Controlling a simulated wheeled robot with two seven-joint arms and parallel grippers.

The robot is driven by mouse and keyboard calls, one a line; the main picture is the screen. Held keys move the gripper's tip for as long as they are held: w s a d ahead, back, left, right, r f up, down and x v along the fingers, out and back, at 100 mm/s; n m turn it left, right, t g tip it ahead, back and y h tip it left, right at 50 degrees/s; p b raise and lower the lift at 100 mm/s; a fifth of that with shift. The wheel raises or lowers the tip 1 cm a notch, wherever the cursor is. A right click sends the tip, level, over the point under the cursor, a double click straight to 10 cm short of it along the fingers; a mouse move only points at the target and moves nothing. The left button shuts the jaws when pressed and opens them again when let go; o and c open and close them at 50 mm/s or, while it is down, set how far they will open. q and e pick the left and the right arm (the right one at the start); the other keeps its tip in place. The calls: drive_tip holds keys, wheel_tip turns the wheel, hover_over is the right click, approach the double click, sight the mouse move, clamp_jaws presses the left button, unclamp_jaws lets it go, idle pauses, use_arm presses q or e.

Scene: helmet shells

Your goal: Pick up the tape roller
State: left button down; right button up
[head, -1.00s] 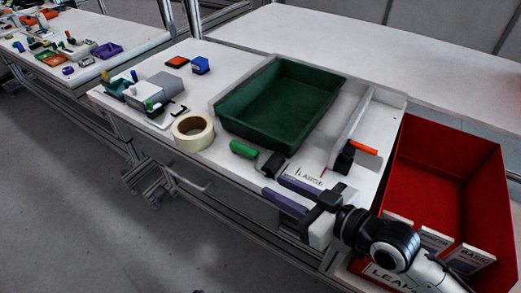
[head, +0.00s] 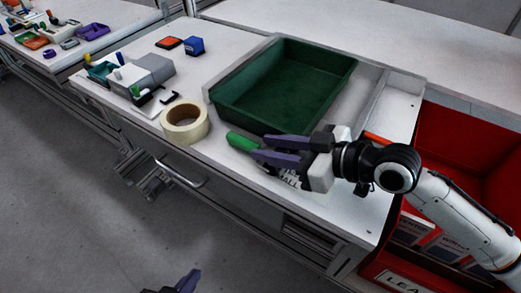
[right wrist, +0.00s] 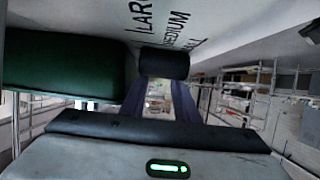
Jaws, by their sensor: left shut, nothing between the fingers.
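The tape roller, which I take to be the green-handled tool with a dark head (head: 241,141), lies on the white table just in front of the green tray. My right gripper (head: 259,147) is open, its purple fingers spread at the tool's dark end, which they partly hide.
A green tray (head: 335,105) stands behind the tool. A roll of cream tape (head: 184,124) sits left of it. Grey blocks and small items (head: 146,72) are further left. A red bin (head: 455,140) is at the right, behind my right arm. Printed size words mark the table near the gripper.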

sight(255, 145)
drive_tip(key=x, duration=0.4)
drive_tip(key=shift+w+a+f, duration=0.1)
drive_tip(key=shift+a, duration=0.05)
clamp_jaws()
